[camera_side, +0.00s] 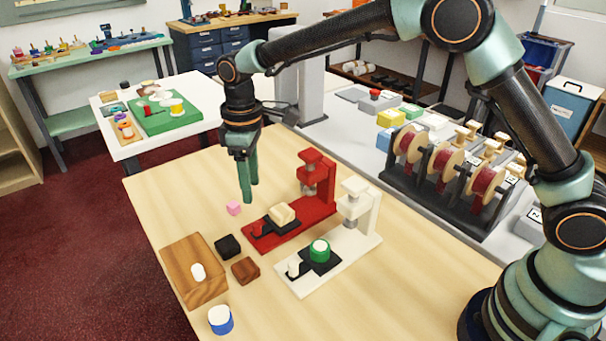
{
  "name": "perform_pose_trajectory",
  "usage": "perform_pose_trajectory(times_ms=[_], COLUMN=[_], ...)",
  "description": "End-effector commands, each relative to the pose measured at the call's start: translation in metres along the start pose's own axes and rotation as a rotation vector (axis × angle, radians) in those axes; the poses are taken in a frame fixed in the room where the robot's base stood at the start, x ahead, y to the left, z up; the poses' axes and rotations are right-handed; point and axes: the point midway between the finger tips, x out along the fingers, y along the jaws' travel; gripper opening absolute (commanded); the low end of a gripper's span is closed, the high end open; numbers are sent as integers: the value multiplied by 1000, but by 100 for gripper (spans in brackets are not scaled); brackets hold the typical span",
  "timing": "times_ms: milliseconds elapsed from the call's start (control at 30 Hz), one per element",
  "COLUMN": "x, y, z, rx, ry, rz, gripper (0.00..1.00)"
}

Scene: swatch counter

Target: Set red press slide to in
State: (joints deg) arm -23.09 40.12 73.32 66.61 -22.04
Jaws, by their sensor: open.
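The red press (323,203) stands on the wooden table with its column and head at the back right of its base. Its dark slide (268,225) lies on the base in front of the column and carries a cream block (282,213). A small red handle (257,229) is at the slide's front end. The block sits forward of the press head, not beneath it. My gripper (249,198) points down above the table, to the left of the red press and behind the handle. It is open and empty, its fingers seen nearly edge-on and apart from the press.
A white press (366,226) with a green-and-white piece (320,250) stands close to the right.

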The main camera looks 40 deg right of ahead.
Motion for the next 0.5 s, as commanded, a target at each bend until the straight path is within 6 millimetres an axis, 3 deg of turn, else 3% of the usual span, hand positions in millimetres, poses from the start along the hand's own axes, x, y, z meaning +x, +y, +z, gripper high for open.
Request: perform_pose_trajectory(times_ms=[300,500], x=[62,90], y=[0,0], z=[1,1], rx=[2,2], ry=[-4,-2], rz=[-1,-1], gripper=[55,55])
